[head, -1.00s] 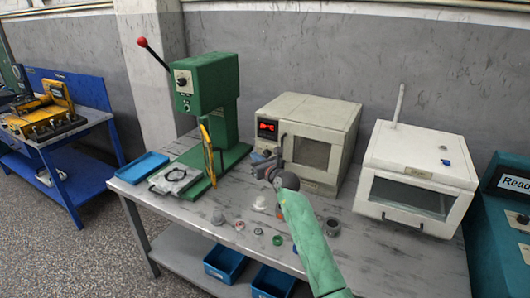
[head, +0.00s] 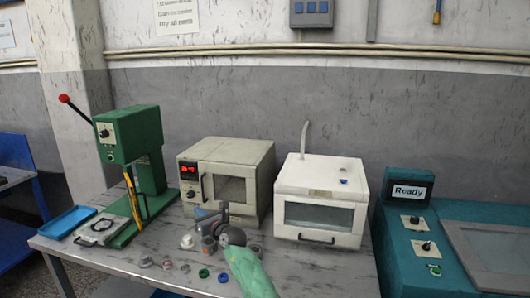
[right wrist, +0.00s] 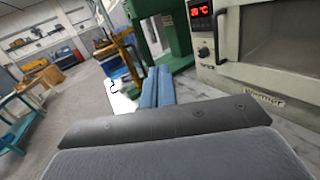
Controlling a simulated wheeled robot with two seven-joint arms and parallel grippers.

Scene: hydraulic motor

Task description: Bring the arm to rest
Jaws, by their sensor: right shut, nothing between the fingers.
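My right arm, in a green sleeve, comes up from the bottom middle in the head view. Its gripper (head: 205,217) is over the grey table (head: 110,262), in front of the beige oven (head: 237,150). In the right wrist view the two blue-grey fingers (right wrist: 157,88) lie together, shut and empty. The oven, with its red display, also shows at the right of that view (right wrist: 250,60). My left gripper is not in view.
A green press (head: 125,135) with a red-knobbed lever stands left of the oven. A white cabinet (head: 320,190) stands right of it. Several small parts, including a green ring (head: 222,277), lie along the table front. A blue tray (head: 68,221) is at the left. A teal console (head: 405,240) stands right.

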